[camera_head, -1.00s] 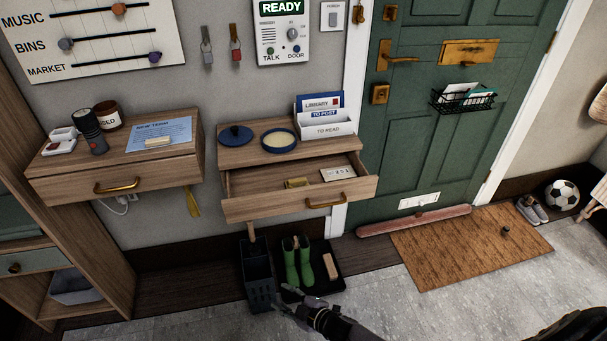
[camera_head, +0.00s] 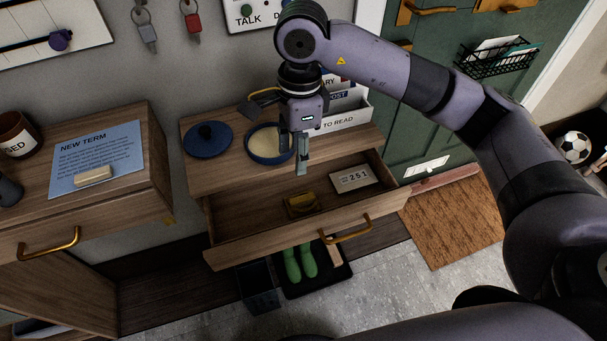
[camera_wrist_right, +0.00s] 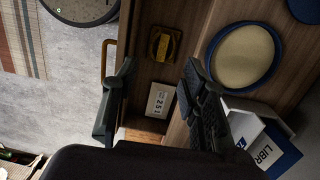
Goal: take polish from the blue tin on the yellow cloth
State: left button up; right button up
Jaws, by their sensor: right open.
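The open blue tin (camera_head: 264,146) holds cream polish and stands on the right cabinet's top; its round face also shows in the right wrist view (camera_wrist_right: 243,56). Its dark blue lid (camera_head: 207,140) lies to its left. My right gripper (camera_head: 302,166) points down just right of the tin and hides part of its right rim. In the right wrist view its fingers (camera_wrist_right: 157,100) are apart with nothing held. A small yellow-brown item (camera_head: 301,205) lies in the open drawer; I cannot tell whether it is the yellow cloth. My left gripper is out of view.
The drawer (camera_head: 247,223) is pulled out below the tin and also holds a number card (camera_head: 355,179). A white letter holder (camera_head: 347,117) stands close right of my gripper. Green boots (camera_head: 300,263) stand on the floor below.

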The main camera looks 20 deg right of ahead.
jog(key=d, duration=0.2)
jog(key=p, duration=0.1)
send_over(304, 198)
jog(key=shift+t+h, duration=0.3)
jog(key=shift+h, duration=0.1)
notch_tip(304, 198, down, 11)
jog(key=shift+r, duration=0.1)
jog(key=shift+f, duration=0.2)
jog(key=shift+f+p, duration=0.8)
jog(key=shift+f, duration=1.85)
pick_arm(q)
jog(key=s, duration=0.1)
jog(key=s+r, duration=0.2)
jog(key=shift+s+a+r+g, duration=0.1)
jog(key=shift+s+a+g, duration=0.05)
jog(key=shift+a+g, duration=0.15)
pick_arm(e)
jog(key=shift+c, duration=0.5)
grip_shut()
